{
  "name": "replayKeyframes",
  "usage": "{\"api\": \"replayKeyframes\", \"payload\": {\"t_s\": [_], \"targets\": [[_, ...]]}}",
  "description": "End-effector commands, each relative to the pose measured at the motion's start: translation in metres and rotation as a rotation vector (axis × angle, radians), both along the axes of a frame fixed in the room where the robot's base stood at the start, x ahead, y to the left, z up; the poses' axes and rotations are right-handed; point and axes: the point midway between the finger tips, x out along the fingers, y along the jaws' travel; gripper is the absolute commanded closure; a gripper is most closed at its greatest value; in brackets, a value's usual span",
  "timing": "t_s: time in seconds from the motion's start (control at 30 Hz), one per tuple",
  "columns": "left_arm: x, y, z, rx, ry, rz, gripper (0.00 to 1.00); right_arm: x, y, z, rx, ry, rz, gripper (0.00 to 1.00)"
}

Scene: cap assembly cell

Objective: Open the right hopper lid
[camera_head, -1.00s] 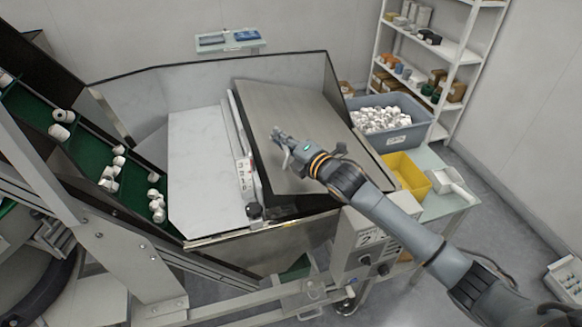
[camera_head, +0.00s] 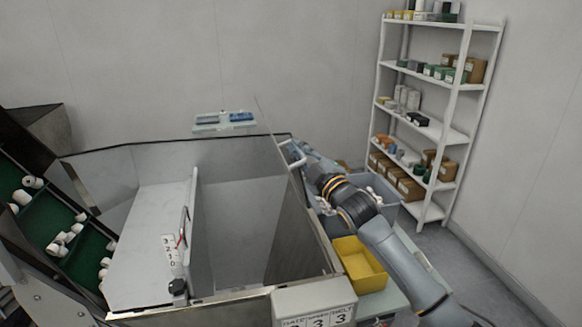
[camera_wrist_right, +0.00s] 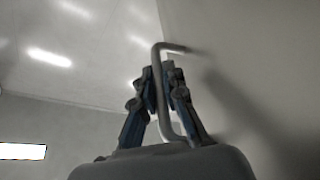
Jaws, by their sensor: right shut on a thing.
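The right hopper lid (camera_head: 272,126) stands steeply raised and shows almost edge-on in the head view. Its plate fills the right side of the right wrist view (camera_wrist_right: 265,75). The right hopper compartment (camera_head: 235,215) below it is uncovered, and its pale inside shows. My right gripper (camera_head: 297,153) is on the outer, right side of the lid, shut on the lid's bent bar handle (camera_wrist_right: 162,95). In the wrist view the handle runs between the fingers, and its bent end reaches toward the plate. My left gripper is not in view.
The left hopper cover (camera_head: 150,240) lies flat beside the open compartment. A yellow bin (camera_head: 360,268) and a grey tub (camera_head: 388,200) stand to the right, close to my arm. A white shelf (camera_head: 432,130) stands behind. A conveyor with white caps (camera_head: 62,240) is at the left.

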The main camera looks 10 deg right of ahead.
Motion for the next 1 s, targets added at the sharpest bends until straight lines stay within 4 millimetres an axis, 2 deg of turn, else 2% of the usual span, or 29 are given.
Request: {"api": "replayKeyframes", "payload": {"t_s": [0.2,0.4,0.93,0.97,1.0], "targets": [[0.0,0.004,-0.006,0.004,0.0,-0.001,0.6,0.001,-0.028,0.003,0.112,0.006,-0.001,1.0],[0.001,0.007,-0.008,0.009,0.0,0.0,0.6,0.002,-0.043,0.005,0.168,0.009,-0.001,1.0],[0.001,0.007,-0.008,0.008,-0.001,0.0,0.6,0.002,-0.047,0.004,0.185,0.012,0.0,1.0],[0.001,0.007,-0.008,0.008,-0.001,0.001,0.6,0.002,-0.047,0.004,0.185,0.012,0.0,0.83],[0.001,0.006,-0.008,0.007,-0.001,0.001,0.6,0.002,-0.046,0.004,0.185,0.012,0.0,0.75]]}}
